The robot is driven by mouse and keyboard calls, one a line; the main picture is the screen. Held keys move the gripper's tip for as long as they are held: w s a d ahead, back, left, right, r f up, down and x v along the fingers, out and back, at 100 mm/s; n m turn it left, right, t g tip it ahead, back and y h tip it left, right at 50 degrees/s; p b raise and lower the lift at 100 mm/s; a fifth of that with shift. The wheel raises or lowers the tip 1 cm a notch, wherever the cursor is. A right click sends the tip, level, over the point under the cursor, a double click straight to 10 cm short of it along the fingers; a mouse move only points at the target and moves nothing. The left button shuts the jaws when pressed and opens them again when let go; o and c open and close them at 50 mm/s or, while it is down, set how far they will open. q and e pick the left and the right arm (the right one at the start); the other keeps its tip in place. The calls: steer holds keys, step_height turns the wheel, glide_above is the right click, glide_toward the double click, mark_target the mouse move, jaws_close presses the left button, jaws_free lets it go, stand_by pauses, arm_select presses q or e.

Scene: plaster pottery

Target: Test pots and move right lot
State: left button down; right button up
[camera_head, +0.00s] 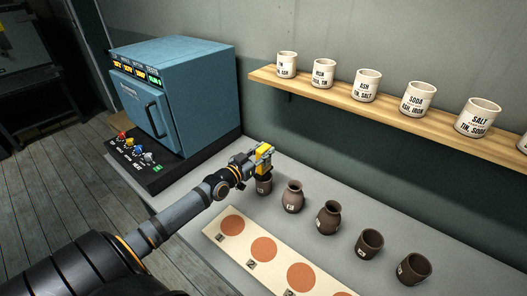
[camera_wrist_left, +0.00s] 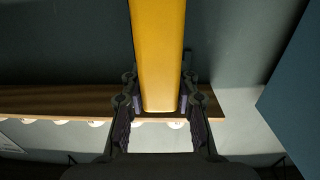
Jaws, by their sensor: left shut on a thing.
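My left gripper (camera_head: 262,158) is shut on a yellow tool (camera_head: 265,150), held above the leftmost dark pot (camera_head: 264,187). The tool also shows between the fingers in the left wrist view (camera_wrist_left: 158,60). I cannot tell if it touches the pot, whose top is hidden. To the right stand a brown pot (camera_head: 292,196), a dark jar (camera_head: 328,217) and two dark cups, one at the middle right (camera_head: 369,243) and one at the end (camera_head: 413,269). Small labels show on them, too small to read. My right gripper is out of view.
A blue kiln (camera_head: 195,90) with a control panel (camera_head: 135,150) stands at the left. A wooden shelf (camera_head: 390,112) holds several labelled white cups (camera_head: 367,85). A cream strip (camera_head: 240,245) with reddish discs lies in front of the pots on the grey table.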

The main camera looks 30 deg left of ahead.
arm_select(q)
steer(key=shift+r+p, duration=2.25)
steer(key=shift+r, duration=0.45)
steer(key=shift+f, duration=0.1)
